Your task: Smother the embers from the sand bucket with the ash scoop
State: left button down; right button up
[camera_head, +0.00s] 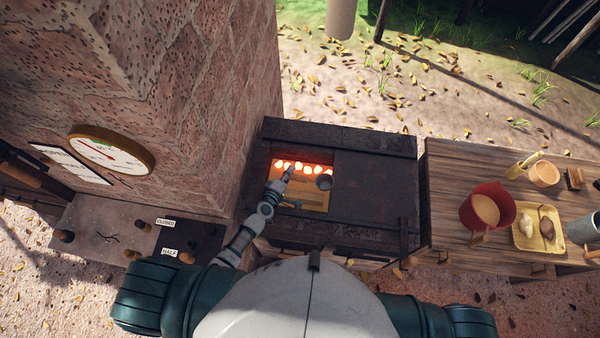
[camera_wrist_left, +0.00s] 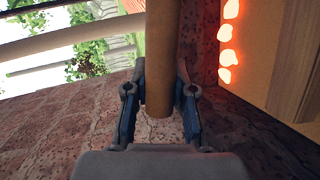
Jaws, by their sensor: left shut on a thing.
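The embers (camera_head: 303,167) glow orange in a row inside the opening of a dark firebox, and they also show at the upper right of the left wrist view (camera_wrist_left: 228,35). My left gripper (camera_head: 287,177) is at this opening, close to the embers. In the left wrist view its fingers (camera_wrist_left: 160,78) are shut on a round wooden handle (camera_wrist_left: 161,98), which looks like the ash scoop's. A grey rounded piece (camera_head: 324,182), apparently the scoop's head, is right of the gripper; its contents cannot be told. The red sand bucket (camera_head: 487,207) holds tan sand on the right-hand table.
A wooden panel (camera_head: 312,198) lies at the front of the opening. The dark firebox top (camera_head: 375,190) is clear on its right. The wooden table (camera_head: 450,170) also carries a yellow tray (camera_head: 525,243) and a grey metal container (camera_head: 582,230). A brick wall stands at left.

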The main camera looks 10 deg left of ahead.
pick_arm(q)
jog(key=shift+f, duration=0.3)
jog(key=shift+a+r+p, duration=0.1)
jog(key=shift+r+p, duration=0.6)
jog(key=shift+r, duration=0.2)
jog(key=shift+w+r, duration=0.1)
jog(key=shift+r, duration=0.2)
jog(key=shift+r+b, duration=0.25)
jog(key=shift+b, duration=0.05)
